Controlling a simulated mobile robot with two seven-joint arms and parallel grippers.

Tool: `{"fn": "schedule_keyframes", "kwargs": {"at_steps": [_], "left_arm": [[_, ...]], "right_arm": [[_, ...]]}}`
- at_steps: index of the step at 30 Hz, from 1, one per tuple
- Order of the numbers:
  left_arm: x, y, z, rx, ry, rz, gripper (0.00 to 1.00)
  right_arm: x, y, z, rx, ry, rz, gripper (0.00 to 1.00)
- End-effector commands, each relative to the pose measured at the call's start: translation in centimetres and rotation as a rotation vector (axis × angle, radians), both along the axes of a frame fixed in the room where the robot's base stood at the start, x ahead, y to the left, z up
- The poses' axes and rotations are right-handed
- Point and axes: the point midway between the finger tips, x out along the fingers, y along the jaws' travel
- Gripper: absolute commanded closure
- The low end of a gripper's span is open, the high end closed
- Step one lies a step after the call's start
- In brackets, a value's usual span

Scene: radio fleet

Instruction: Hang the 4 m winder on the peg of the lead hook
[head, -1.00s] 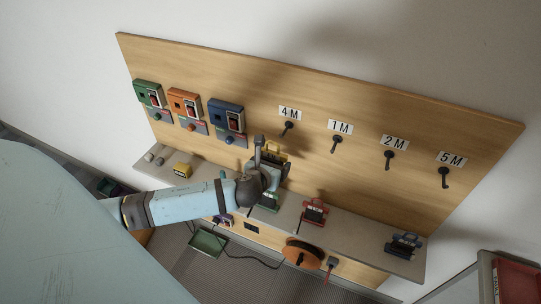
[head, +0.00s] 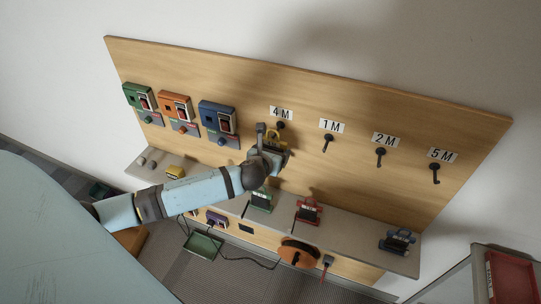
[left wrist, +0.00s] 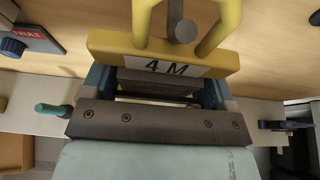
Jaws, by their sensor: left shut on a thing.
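The yellow 4 M winder (head: 274,137) is held upright in my left gripper (head: 268,152), against the board just below the 4 M label (head: 281,113). In the left wrist view the winder (left wrist: 110,47) carries a "4 M" tag, and the jaws are shut on its body below the tag. The dark peg of the 4 M lead hook (head: 281,125) is right by the winder's top; in the left wrist view the peg's round end (left wrist: 184,31) shows between the two legs of the yellow loop. Whether it passes through the loop, I cannot tell. My right gripper is out of view.
Hooks labelled 1 M (head: 327,142), 2 M (head: 380,156) and 5 M (head: 435,170) are empty to the right. Green (head: 261,200), red (head: 308,211) and blue (head: 398,241) winders stand on the shelf (head: 350,232) below. A blue switch box (head: 217,118) is close on the left.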

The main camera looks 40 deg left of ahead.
Motion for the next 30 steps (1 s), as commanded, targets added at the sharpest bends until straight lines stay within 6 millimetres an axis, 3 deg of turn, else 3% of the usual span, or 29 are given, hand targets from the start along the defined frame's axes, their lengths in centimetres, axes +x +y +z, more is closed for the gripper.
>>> {"fn": "schedule_keyframes", "kwargs": {"at_steps": [11,18,30], "left_arm": [[2.3,0.6,0.0,0.001,-0.002,0.001,0.52],[3.2,0.8,-1.1,0.000,-0.002,0.000,0.52],[3.5,0.8,-1.9,0.000,-0.001,0.000,0.52]], "right_arm": [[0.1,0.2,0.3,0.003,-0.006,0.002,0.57],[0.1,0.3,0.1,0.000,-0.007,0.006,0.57],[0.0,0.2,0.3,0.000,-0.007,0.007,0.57]]}}
